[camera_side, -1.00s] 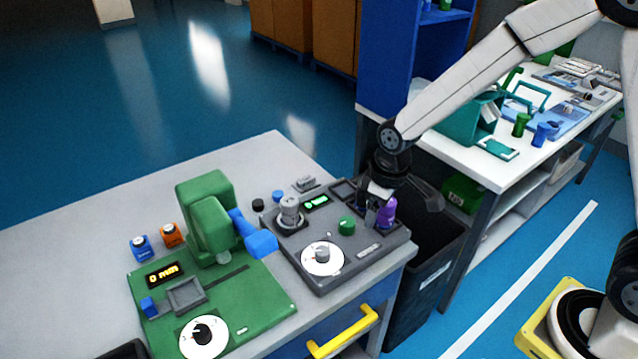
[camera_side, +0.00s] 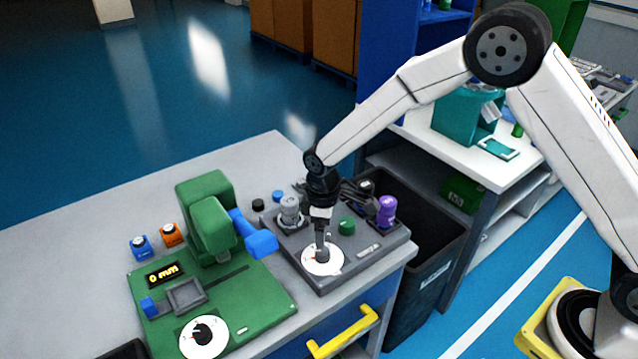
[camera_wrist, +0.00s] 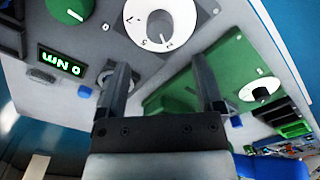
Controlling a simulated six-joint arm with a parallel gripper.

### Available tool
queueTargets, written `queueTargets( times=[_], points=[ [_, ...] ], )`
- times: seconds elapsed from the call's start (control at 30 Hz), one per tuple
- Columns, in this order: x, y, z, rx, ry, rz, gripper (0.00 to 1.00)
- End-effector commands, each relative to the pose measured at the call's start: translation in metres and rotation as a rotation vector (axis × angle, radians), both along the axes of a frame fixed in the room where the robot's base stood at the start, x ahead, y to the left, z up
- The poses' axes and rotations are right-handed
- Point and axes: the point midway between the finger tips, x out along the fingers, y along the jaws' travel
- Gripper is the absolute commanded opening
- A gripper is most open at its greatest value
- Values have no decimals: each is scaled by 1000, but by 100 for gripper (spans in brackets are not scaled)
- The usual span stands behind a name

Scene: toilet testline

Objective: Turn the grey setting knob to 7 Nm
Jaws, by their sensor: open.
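The grey setting knob (camera_side: 322,257) sits in the middle of a white dial (camera_side: 311,269) on the dark grey tester. My gripper (camera_side: 322,243) points down just above the knob in the side view; contact cannot be told there. In the wrist view my gripper (camera_wrist: 160,64) has its fingers apart with nothing between the tips, and the white dial (camera_wrist: 185,14) lies beyond them at the top edge. Printed numbers show around the dial, but the knob's pointer setting is unclear. The display (camera_wrist: 60,63) reads 0 Nm, upside down; my wrist hides it in the side view.
A dark bin (camera_side: 432,260) stands to the right.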

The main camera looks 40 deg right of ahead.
Motion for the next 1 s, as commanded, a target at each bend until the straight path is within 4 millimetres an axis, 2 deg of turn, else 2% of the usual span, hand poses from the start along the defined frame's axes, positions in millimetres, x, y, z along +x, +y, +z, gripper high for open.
queueTargets(
  times=[0.6, 0.8, 1.0],
  points=[
    [0, 0, -62, 1, 1, -1, 86],
    [0, 0, -72, 1, 0, -1, 86],
    [0, 0, -74, 1, -1, -1, 86]
  ],
)
